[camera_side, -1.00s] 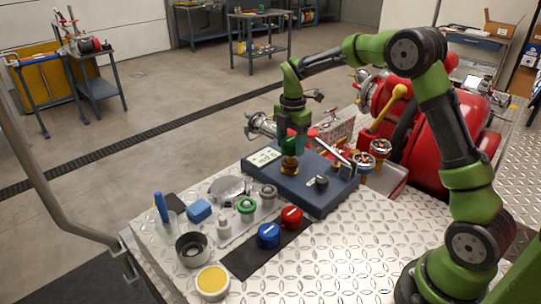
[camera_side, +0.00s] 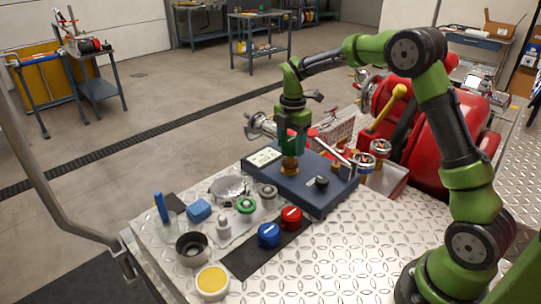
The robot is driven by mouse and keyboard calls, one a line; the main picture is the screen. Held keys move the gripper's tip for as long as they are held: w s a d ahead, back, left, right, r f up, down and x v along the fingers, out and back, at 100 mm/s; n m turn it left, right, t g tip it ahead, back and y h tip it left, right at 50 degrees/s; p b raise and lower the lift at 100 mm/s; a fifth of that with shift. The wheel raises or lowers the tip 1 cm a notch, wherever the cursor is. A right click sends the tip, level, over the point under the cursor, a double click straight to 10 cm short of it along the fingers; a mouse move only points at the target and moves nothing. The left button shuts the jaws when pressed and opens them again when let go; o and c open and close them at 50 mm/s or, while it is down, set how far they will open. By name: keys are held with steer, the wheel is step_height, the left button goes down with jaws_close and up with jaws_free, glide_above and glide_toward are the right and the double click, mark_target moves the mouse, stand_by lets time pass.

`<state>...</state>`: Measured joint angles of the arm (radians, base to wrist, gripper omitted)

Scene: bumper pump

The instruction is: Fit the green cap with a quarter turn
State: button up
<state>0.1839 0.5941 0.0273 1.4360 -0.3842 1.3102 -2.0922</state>
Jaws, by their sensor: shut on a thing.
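My gripper (camera_side: 291,150) points straight down over the blue-grey device box and is shut on the green cap. The cap is mostly hidden between the fingers and blends with the green of my gripper. A brass fitting (camera_side: 289,170) stands upright on the box directly below the fingers. The cap is at the top of this fitting; I cannot tell how deeply it sits or how it is turned.
The box (camera_side: 312,192) has a pale display panel (camera_side: 262,158) and a black knob (camera_side: 321,182). Blue (camera_side: 268,235) and red (camera_side: 291,218) caps stand on a black mat (camera_side: 240,264). Left are small containers and a green ring (camera_side: 246,205). The plate's front right is clear.

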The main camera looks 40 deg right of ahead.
steer(key=shift+f, duration=1.55)
stand_by(1.4)
steer(key=m, duration=0.4)
steer(key=shift+m, duration=0.6)
steer(key=m, duration=0.3)
steer(key=shift+m, duration=0.3)
steer(key=shift+r+m, duration=0.1)
steer(key=shift+m, duration=0.7)
